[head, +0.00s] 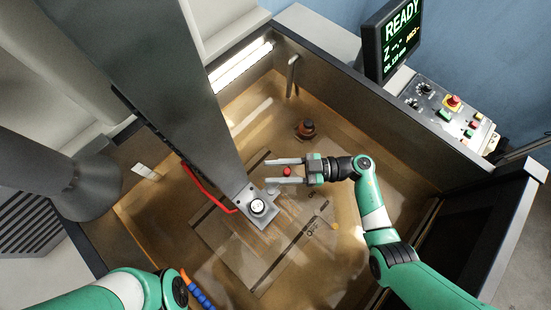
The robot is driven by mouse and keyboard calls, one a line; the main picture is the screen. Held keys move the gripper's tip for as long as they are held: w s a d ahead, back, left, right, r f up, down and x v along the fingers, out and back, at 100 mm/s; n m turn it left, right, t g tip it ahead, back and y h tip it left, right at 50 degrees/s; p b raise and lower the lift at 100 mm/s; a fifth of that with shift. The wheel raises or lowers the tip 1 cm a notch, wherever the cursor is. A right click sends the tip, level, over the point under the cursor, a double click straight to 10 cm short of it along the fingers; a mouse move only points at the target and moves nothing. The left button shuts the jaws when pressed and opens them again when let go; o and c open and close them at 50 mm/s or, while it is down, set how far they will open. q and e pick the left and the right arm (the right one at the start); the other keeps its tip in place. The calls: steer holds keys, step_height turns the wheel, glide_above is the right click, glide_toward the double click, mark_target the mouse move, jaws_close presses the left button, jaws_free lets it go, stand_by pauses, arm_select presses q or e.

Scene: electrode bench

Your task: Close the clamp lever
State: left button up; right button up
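A small red knob (287,171), which looks like the end of the clamp lever, shows between the two fingers of my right gripper (269,172). The gripper comes in from the right and its two grey fingers are apart, one on each side of the knob in the picture. I cannot tell whether they touch it or are at its height. The grey clamp block (244,212) with a round silver fitting (258,206) sits at the foot of the big grey column, just below and left of the fingers. Of my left arm only green links show at the lower left; its gripper is out of view.
The grey column (170,80) hangs over the tank from the upper left, with a red hose (205,190) beside it. The tank walls (390,115) enclose the area; a segmented blue-orange hose (197,290) is at the front.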

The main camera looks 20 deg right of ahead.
jaws_close()
stand_by(1.2)
